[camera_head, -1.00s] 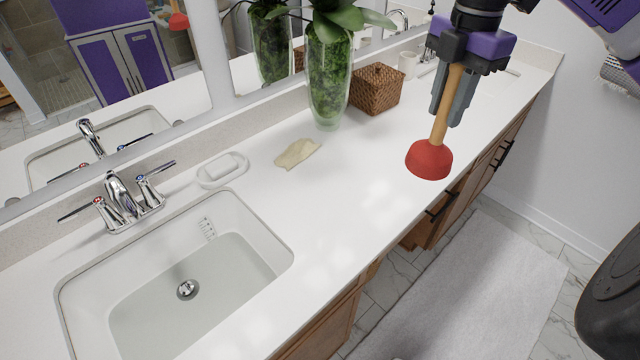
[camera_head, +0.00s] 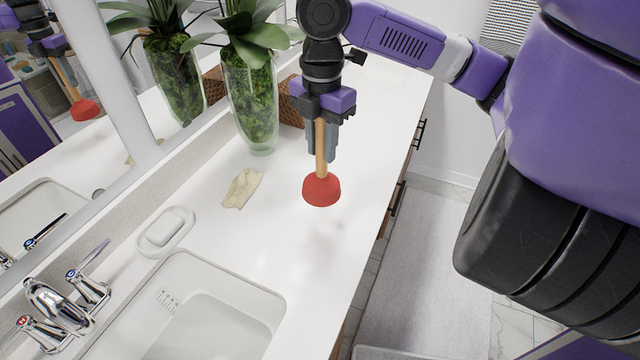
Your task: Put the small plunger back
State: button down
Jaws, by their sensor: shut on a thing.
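The small plunger has a red rubber cup (camera_head: 321,191) and a wooden handle (camera_head: 320,146). My gripper (camera_head: 322,150) points down and is shut on the plunger's handle. The cup hangs below the fingers, nearly upright, over the white counter (camera_head: 300,245). The cup appears a little above the counter, but the exact gap is hard to tell. The top of the handle is hidden by my gripper.
A glass vase with a plant (camera_head: 250,100) and a wicker box (camera_head: 292,108) stand behind and left of my gripper. A beige cloth (camera_head: 242,188), a soap dish (camera_head: 165,230), a faucet (camera_head: 60,300) and a sink (camera_head: 215,310) lie left and nearer. The floor mat (camera_head: 420,260) is beside the counter.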

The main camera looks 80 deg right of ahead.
aim_at(322, 183)
notch_tip(322, 183, down, 10)
jog(key=shift+f, duration=0.1)
dwell(0.4)
jog(key=shift+f, duration=0.15)
jog(key=c, duration=1.1)
grip_release()
jog(key=shift+c, duration=0.2)
